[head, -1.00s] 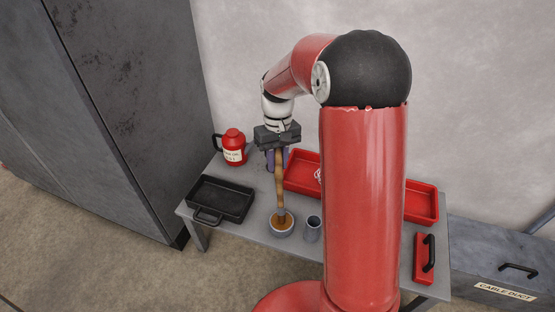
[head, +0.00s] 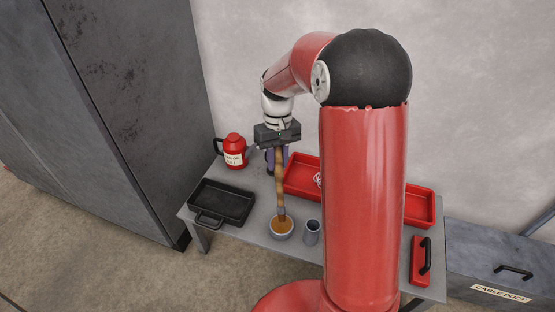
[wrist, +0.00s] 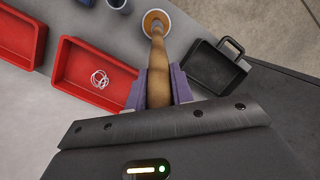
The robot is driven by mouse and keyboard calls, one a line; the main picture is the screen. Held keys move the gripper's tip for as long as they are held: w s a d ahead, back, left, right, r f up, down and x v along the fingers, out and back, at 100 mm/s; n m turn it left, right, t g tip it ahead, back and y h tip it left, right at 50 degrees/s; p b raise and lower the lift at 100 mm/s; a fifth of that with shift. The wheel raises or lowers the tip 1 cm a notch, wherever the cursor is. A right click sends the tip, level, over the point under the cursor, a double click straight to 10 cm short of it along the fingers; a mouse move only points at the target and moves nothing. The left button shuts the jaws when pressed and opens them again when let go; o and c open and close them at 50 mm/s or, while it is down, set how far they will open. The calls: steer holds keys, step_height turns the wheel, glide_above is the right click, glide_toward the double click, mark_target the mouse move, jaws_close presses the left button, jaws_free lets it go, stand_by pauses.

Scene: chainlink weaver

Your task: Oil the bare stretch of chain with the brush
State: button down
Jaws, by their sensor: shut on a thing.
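My gripper (head: 277,152) is shut on the brush (head: 279,183), a long wooden handle pointing down. In the wrist view the brush handle (wrist: 158,75) runs between the purple fingers of my gripper (wrist: 160,86). The brush's lower end is at a small grey bowl (head: 289,234) of amber oil (head: 283,226); whether it touches the oil is hard to tell. A pale, looped chain (wrist: 100,78) lies in a red tray (wrist: 68,90); its bare stretch cannot be made out. The tray also shows in the head view (head: 300,188), partly hidden by my arm.
A black tray (head: 222,203) stands left of the bowl, and a red oil can (head: 232,150) behind it. A grey cup (head: 312,232) is close to the bowl's right. A red box with a black handle (head: 418,262) lies at the bench's right end. A dark cabinet (head: 130,90) rises at left.

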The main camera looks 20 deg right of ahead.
mark_target(277, 149)
steer(key=shift+s+p+v, duration=0.2)
steer(key=shift+p+v, duration=0.4)
steer(key=shift+v, duration=0.4)
steer(key=shift+s+p+v, duration=0.2)
steer(key=shift+p+v, duration=0.4)
steer(key=shift+v, duration=0.4)
steer(key=shift+a+r, duration=0.1)
steer(key=shift+a, duration=0.05)
